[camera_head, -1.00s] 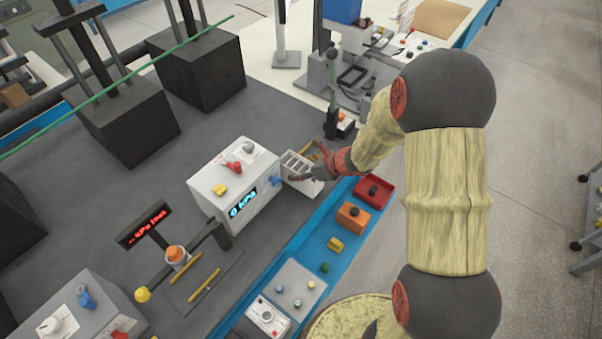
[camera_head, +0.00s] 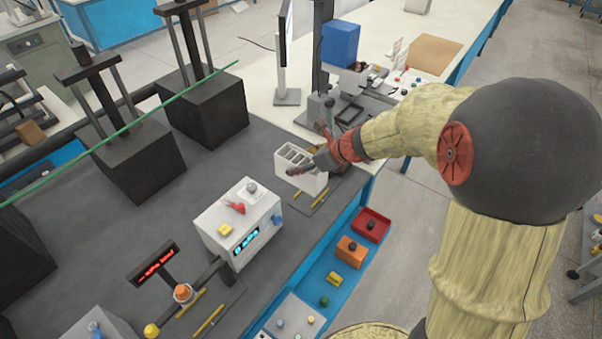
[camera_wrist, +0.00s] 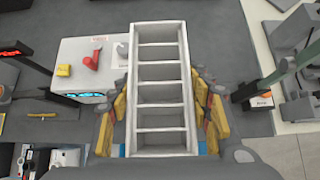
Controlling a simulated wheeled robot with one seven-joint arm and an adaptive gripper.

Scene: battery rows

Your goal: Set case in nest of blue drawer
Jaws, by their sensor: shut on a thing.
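The case (camera_head: 311,182) is a pale, open-topped box with a row of several compartments. It is upright at the bench's right end, past the white instrument box. My gripper (camera_head: 308,152) is shut on the case, with a finger on each long side. In the wrist view the case (camera_wrist: 160,152) fills the middle, and its visible compartments look empty. A blue drawer (camera_head: 313,275) runs along the bench's front and holds several coloured items. I cannot clearly make out which recess in it is the nest.
The white instrument box (camera_head: 240,222) with knobs stands left of the case. Yellow strips (camera_head: 320,198) lie on the dark bench near the case. A lever press (camera_head: 320,108) stands behind my gripper.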

